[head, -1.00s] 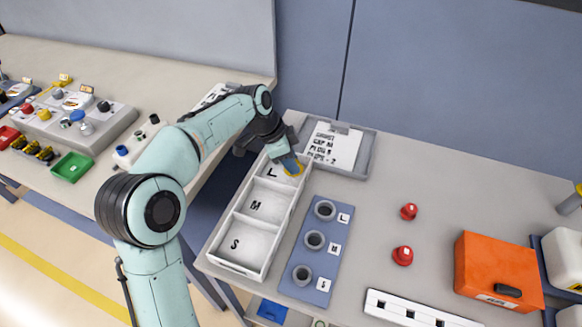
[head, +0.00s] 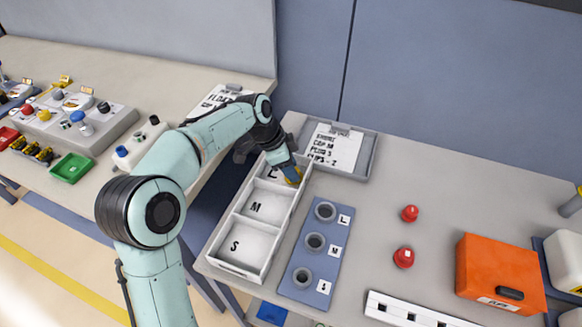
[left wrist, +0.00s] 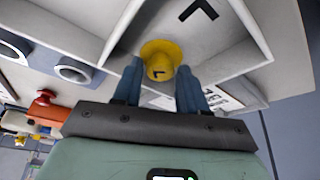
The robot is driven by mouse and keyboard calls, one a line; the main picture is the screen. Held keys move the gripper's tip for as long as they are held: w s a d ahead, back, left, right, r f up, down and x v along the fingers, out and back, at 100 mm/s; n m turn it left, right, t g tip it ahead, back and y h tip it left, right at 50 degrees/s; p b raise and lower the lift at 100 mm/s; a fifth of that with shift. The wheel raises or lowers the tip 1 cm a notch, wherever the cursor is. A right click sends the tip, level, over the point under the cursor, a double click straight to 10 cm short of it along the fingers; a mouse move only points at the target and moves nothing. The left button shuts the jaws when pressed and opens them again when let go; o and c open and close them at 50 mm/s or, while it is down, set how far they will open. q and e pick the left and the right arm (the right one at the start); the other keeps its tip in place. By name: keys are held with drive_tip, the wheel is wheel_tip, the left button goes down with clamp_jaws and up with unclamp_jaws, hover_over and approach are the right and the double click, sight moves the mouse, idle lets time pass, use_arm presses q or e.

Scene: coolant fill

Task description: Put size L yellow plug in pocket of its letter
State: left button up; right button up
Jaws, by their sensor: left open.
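The yellow plug (head: 295,179) is in the L pocket of the white three-pocket tray (head: 237,268), at the tray's far end. In the left wrist view the plug (left wrist: 160,58) shows a wide round flange and a small letter on its near end. My left gripper (left wrist: 160,78) is open, its blue fingers on either side of the plug. I cannot tell whether the plug rests on the pocket floor. In the head view my left gripper (head: 289,172) reaches down into the L pocket and partly hides the plug. My right gripper is not in view.
A blue plate (head: 297,261) with three grey rings and letter labels lies right of the tray. A grey tray with a printed sheet (head: 336,147) is behind. Two red plugs (head: 403,257) and an orange box (head: 498,272) stand further right. The table between them is clear.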

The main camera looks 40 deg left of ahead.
use_arm(q)
drive_tip(key=p+v, duration=0.2)
drive_tip(key=v, duration=0.9)
drive_tip(key=shift+r, duration=0.25)
drive_tip(key=shift+a, duration=0.1)
